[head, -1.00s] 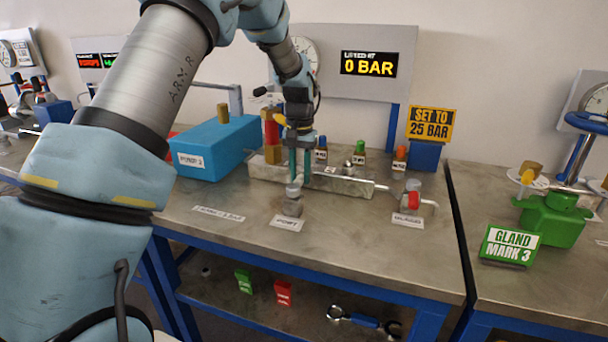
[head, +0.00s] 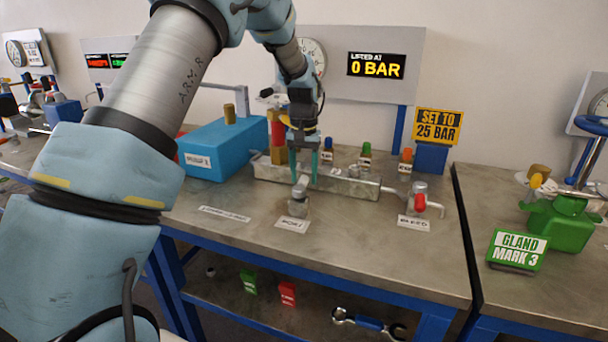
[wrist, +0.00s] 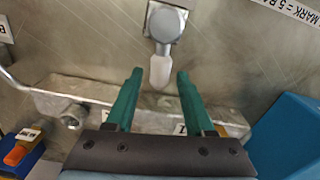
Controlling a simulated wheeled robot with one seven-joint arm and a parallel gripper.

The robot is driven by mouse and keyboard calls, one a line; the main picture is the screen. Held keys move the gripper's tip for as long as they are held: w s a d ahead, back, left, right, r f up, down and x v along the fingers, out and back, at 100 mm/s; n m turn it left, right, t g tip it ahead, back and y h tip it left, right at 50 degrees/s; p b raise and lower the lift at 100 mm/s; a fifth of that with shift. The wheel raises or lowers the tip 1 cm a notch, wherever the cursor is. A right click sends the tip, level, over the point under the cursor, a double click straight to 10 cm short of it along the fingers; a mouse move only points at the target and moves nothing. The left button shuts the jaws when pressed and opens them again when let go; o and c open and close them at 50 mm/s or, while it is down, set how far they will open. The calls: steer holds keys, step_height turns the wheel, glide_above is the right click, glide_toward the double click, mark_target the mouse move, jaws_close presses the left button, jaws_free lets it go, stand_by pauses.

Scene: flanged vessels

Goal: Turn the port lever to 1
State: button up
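The port lever (head: 299,190) is a small pale handle on a grey metal valve body near the front of the bench, behind a white label. In the wrist view the lever (wrist: 161,70) points from its round hub toward the metal manifold block. My gripper (head: 304,180) is upright over the bench, just behind the valve. In the wrist view my gripper (wrist: 160,73) is open, with a green finger on each side of the lever's free end and a gap on both sides. The height of the fingertips against the lever is hard to tell.
The manifold block (head: 345,183) lies just behind the lever. A blue box (head: 215,152) stands to the left. A red-handled valve (head: 420,203) stands to the right. A gauge panel (head: 385,68) reads 0 BAR, and a sign (head: 437,126) reads SET TO 25 BAR. The bench front is clear.

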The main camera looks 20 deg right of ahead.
mark_target(304, 176)
steer(key=shift+o, duration=0.4)
step_height(304, 176, up, 11)
steer(key=b, duration=0.2)
steer(key=shift+f, duration=0.1)
